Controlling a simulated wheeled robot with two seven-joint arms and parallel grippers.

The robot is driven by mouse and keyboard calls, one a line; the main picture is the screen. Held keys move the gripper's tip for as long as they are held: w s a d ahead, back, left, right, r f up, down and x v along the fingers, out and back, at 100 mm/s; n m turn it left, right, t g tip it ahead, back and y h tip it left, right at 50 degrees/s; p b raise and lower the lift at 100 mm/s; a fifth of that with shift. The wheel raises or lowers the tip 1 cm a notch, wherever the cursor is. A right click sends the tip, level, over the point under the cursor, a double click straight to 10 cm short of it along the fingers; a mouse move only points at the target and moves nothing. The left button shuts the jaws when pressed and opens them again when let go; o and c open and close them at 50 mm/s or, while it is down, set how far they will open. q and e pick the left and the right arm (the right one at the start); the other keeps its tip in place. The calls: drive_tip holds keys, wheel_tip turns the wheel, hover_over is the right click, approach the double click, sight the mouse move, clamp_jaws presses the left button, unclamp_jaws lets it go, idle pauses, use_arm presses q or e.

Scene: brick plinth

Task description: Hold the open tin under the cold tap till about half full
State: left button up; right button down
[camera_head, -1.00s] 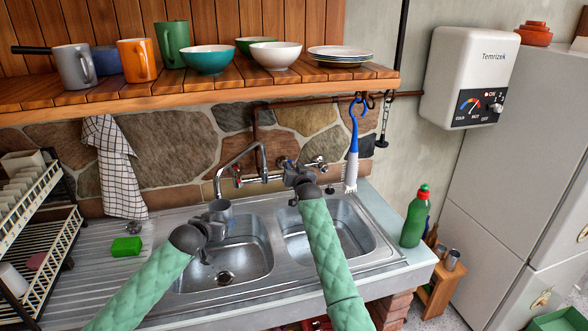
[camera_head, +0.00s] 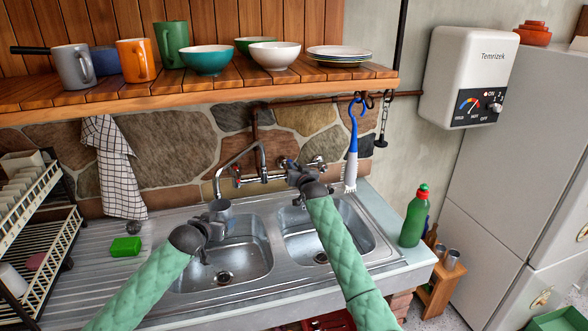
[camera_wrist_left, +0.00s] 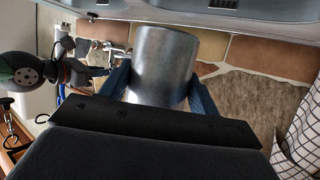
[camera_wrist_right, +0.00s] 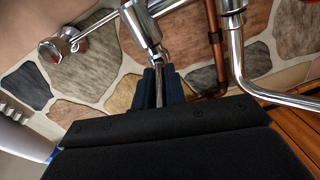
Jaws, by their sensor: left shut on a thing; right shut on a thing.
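The grey metal tin (camera_head: 221,207) is in my left gripper (camera_head: 218,223), over the left basin. In the left wrist view the tin (camera_wrist_left: 165,62) sits between the two blue fingers. Its inside and any water in it are hidden. The chrome spout (camera_head: 217,185) is swung left, its end just above the tin; I cannot make out a stream. My right gripper (camera_head: 294,173) is at the right side of the mixer. In the right wrist view its fingers (camera_wrist_right: 162,86) are shut on a chrome tap lever (camera_wrist_right: 158,62). A red-marked tap handle (camera_head: 237,172) is on the left.
The steel sink (camera_head: 260,285) has two basins. A green sponge (camera_head: 126,246) lies on the drainboard, and a dish rack (camera_head: 35,200) stands at the left. A green bottle (camera_head: 414,220) stands on the right edge. A blue-and-white brush (camera_head: 352,150) hangs behind. A shelf (camera_head: 200,95) overhangs the tap.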

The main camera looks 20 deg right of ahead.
drive_tip(key=shift+w+d+r+n+y, duration=0.15)
drive_tip(key=shift+r+n+y, duration=0.15)
drive_tip(key=shift+y, duration=0.2)
drive_tip(key=shift+s+d+r+n+y, duration=0.15)
drive_tip(key=shift+n+y, duration=0.15)
drive_tip(key=shift+y, duration=0.2)
drive_tip(key=shift+w+d+f+n+y, duration=0.1)
drive_tip(key=shift+f+n+y, duration=0.05)
drive_tip(key=shift+n+y, duration=0.2)
drive_tip(key=c, duration=1.5)
unclamp_jaws()
drive_tip(key=shift+c, duration=0.2)
drive_tip(key=shift+o, duration=0.4)
drive_tip(key=shift+f, duration=0.2)
drive_tip(key=v, duration=1.2)
drive_tip(key=shift+r, duration=0.2)
